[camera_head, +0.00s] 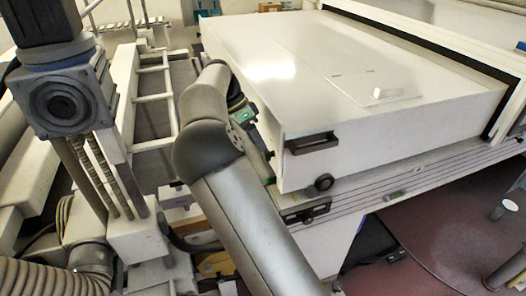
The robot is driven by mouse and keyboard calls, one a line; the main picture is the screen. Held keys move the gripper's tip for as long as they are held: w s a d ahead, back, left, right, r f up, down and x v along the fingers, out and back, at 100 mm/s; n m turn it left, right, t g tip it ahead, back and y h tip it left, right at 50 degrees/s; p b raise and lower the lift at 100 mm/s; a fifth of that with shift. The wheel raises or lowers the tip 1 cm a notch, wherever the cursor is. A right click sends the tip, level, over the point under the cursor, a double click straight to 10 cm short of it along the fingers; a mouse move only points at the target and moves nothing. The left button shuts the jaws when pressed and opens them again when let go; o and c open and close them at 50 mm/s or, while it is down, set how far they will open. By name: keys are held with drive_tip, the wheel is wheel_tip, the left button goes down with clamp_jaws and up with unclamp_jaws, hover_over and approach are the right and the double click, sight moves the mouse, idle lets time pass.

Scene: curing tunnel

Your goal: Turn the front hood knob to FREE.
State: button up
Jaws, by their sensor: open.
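The large white hood (390,130) takes up the upper right. A black round knob (323,182) sits on its front face, near the lower left, below a black handle (312,143). The knob's pointer and any FREE marking are too small to read. My gripper (266,150) is at the hood's left front corner, left of the handle and knob and apart from the knob. It is small, dark and partly hidden by my arm; it is open and I see nothing in it.
A white ladder-like frame (152,100) stands to the left.

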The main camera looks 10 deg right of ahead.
sight(267, 155)
drive_tip(key=shift+x, duration=2.3)
drive_tip(key=c, duration=1)
drive_tip(key=p, duration=0.2)
drive_tip(key=shift+w+r+g+p, duration=0.1)
drive_tip(key=shift+r+g+p, duration=0.15)
drive_tip(key=shift+g+p, duration=0.15)
drive_tip(key=shift+p, duration=0.4)
drive_tip(key=shift+f+g, duration=0.25)
drive_tip(key=shift+g, duration=0.05)
drive_tip(key=o, duration=1)
